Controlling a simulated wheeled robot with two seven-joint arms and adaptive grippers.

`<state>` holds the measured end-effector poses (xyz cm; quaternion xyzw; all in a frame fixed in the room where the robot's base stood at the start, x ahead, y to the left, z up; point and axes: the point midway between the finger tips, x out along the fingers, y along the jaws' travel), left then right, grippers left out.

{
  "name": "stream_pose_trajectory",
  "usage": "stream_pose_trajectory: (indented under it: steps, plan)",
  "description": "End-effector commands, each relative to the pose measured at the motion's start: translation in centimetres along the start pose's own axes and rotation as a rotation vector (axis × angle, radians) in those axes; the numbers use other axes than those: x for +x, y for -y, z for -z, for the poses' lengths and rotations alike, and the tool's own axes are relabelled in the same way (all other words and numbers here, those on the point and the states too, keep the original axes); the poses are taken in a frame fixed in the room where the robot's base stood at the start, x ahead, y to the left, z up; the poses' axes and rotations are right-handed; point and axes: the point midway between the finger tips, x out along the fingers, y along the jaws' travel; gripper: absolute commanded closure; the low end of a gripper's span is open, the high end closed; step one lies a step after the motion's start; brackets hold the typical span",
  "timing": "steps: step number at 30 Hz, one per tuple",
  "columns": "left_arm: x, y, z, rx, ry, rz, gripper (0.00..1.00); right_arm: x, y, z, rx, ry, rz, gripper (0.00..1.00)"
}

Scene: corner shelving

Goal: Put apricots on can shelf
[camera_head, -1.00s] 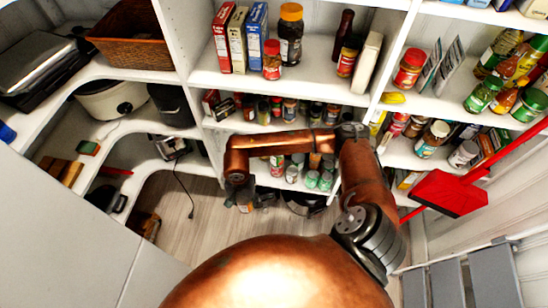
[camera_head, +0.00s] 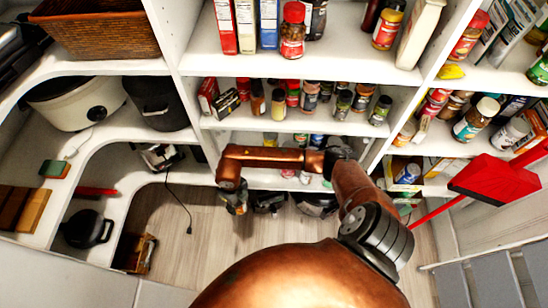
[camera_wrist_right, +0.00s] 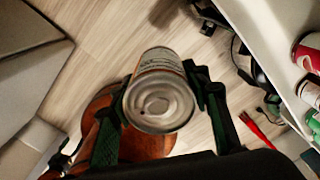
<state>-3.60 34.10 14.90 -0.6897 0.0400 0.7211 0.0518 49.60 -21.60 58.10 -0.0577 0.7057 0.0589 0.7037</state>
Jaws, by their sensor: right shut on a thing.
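My right gripper (camera_head: 237,208) hangs low in front of the shelving in the head view. In the wrist view, my right gripper (camera_wrist_right: 162,105) is shut on a can (camera_wrist_right: 160,90), with a finger on each side. The can's round metal end faces the camera, and part of a pale printed label shows; I cannot read it. A low shelf (camera_head: 262,180) with several cans is behind my right arm and is partly hidden by it. Several cans also stand on a white shelf at the right edge of the wrist view (camera_wrist_right: 281,62). My left gripper is not in view.
Spice jars (camera_head: 310,97) line the shelf above. A red dustpan (camera_head: 497,179) with its handle is at the right. A black cable (camera_head: 186,205) hangs over the wooden floor (camera_head: 175,245). Open floor lies left of my right gripper.

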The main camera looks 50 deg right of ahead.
Motion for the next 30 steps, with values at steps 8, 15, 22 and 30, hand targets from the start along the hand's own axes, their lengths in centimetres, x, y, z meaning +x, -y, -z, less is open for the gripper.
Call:
stream_pose_trajectory:
  steps: [8,15,22,30]
  plan:
    - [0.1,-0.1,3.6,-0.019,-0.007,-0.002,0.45,0.3,5.4,-3.3,0.014,0.001,0.002,0.91]
    - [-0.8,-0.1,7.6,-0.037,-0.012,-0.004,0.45,0.3,10.7,-6.4,0.014,0.001,0.001,0.91]
    - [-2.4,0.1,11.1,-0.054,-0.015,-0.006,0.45,0.3,15.1,-9.1,0.013,0.001,0.0,0.91]
    - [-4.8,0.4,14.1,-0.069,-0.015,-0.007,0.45,2.7,16.6,-9.9,0.008,-0.001,-0.001,0.91]
